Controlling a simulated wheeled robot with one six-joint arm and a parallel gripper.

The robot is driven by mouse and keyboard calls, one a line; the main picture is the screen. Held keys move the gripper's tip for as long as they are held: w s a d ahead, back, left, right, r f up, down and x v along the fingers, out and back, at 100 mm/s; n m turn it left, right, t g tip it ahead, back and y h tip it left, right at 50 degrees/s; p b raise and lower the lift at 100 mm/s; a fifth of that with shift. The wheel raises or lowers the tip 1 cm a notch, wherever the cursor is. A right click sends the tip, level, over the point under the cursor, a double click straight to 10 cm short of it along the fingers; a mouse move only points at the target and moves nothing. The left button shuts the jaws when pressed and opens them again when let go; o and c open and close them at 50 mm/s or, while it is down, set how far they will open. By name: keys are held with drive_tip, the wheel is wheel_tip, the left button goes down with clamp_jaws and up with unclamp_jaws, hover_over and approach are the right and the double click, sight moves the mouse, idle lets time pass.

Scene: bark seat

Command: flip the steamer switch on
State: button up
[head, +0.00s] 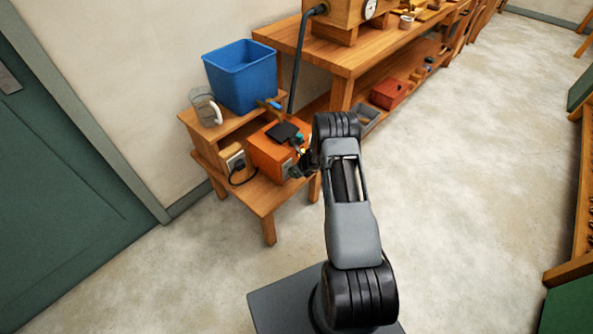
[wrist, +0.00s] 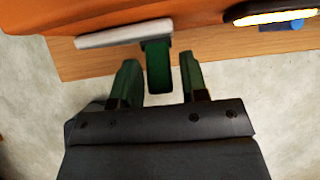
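The steamer is an orange box (head: 268,156) on the lower level of a small wooden stand; its orange front (wrist: 130,15) fills the top of the wrist view. A pale grey plate (wrist: 105,37) sits on that front, with a dark green switch lever (wrist: 158,72) sticking out from it. My gripper (head: 302,168) is at the steamer's right side in the head view. In the wrist view my gripper (wrist: 161,68) is open, its green-tipped fingers on either side of the lever with small gaps. I cannot tell whether the switch is on or off.
A black-rimmed bright yellow-white piece (wrist: 270,14) is on the steamer's front, right of the switch. A blue bucket (head: 240,78) and a clear jug (head: 205,108) stand on the raised shelf. A socket with a plug (head: 236,162) is left of the steamer. The floor at right is clear.

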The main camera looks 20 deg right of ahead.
drive_tip(key=shift+o, duration=0.7)
drive_tip(key=p+v, duration=0.2)
drive_tip(key=v, duration=1.1)
drive_tip(key=shift+s+d+r, duration=0.15)
drive_tip(key=shift+s+r, duration=0.1)
drive_tip(key=shift+r, duration=0.1)
